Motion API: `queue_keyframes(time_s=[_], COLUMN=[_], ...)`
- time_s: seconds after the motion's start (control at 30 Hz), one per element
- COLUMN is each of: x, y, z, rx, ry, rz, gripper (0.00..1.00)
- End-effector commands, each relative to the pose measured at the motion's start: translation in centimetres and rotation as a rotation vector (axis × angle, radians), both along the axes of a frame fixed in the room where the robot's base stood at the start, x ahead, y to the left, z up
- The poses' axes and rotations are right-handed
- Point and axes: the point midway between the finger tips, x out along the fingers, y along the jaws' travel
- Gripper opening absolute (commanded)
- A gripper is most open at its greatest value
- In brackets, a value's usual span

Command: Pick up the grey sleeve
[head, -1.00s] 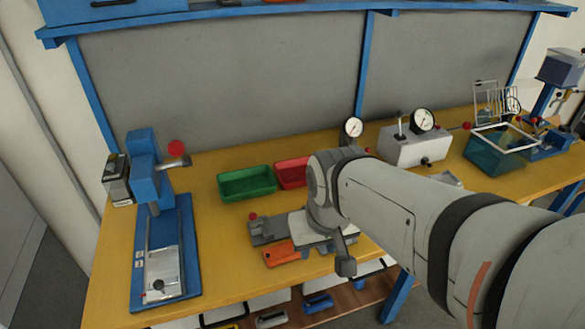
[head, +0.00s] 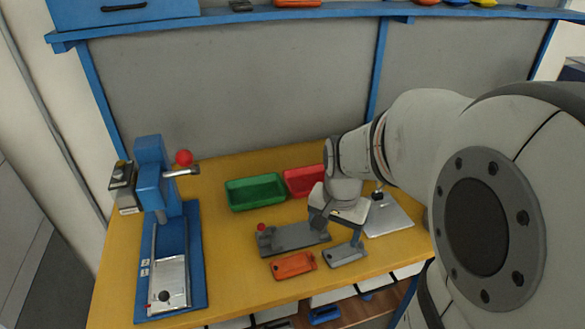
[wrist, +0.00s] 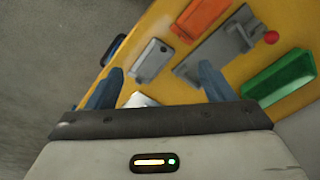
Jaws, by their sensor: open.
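The grey sleeve (head: 345,254) is a flat, rounded piece lying on the yellow bench near its front edge, right of an orange sleeve (head: 293,265). My gripper (head: 338,230) is above the bench, just behind the grey sleeve in the head view, with its fingers apart and nothing between them. In the wrist view the grey sleeve (wrist: 152,61) shows below and between the fingertips of my open gripper (wrist: 161,70), nearer the left finger. The orange sleeve (wrist: 202,14) is at the top of that view. No contact shows.
A grey fixture (head: 285,239) with a red knob lies behind the sleeves. A pale metal plate (head: 392,219) is to the right. Green (head: 255,193) and red (head: 303,181) trays stand farther back. A blue press (head: 155,185) stands at the left.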

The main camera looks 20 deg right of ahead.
Motion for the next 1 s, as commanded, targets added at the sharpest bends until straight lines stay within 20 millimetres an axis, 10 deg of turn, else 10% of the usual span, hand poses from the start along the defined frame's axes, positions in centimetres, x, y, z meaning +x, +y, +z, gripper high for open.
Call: queue_keyframes(time_s=[0.37, 1.0], x=[4.2, 5.1], y=[-7.3, -7.5], z=[-6.8, -14.3], rx=[0.054, 0.057], ry=[0.092, 0.099], rz=[-0.668, -0.72], gripper=[0.8, 0.8])
